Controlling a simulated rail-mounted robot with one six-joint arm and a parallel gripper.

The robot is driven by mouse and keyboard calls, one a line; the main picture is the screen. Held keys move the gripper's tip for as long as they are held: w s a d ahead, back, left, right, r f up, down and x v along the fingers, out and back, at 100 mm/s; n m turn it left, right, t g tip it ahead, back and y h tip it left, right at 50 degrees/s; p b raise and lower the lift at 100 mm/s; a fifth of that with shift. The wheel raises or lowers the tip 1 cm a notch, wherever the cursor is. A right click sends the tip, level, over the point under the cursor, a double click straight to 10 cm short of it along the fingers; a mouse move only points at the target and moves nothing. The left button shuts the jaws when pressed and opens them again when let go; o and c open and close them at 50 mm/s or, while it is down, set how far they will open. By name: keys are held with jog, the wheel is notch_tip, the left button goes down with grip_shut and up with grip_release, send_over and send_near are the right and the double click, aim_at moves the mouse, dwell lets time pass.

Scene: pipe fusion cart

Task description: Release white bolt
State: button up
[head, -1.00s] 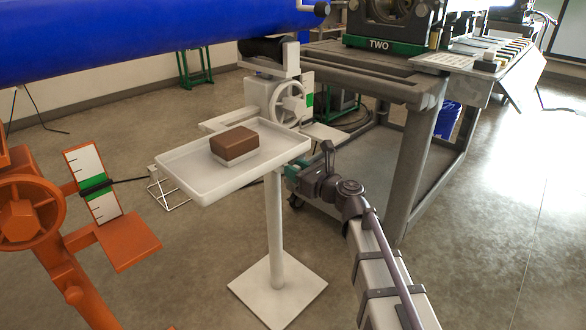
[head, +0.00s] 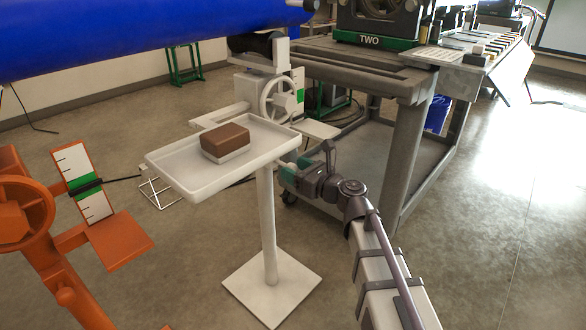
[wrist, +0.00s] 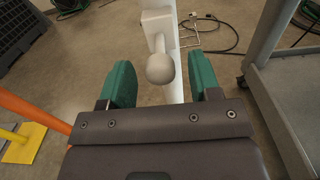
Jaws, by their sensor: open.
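The white bolt (wrist: 160,68) shows in the wrist view as a round white knob on a white block, in front of a white post. My gripper (wrist: 163,80) is open, with one green finger on each side of the knob. Gaps show between the knob and both fingers. In the head view my gripper (head: 289,175) is low beside the white stand with a handwheel (head: 281,98), just right of the tray table. The bolt is hard to make out there.
A white tray table (head: 180,178) holding a brown-topped block (head: 225,139) stands left of my gripper. A grey cart (head: 402,160) stands close on the right. A blue pipe (head: 150,35) runs overhead at upper left. An orange stand (head: 110,242) is at left.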

jog(key=v, duration=0.9)
jog(key=shift+s+d, duration=0.25)
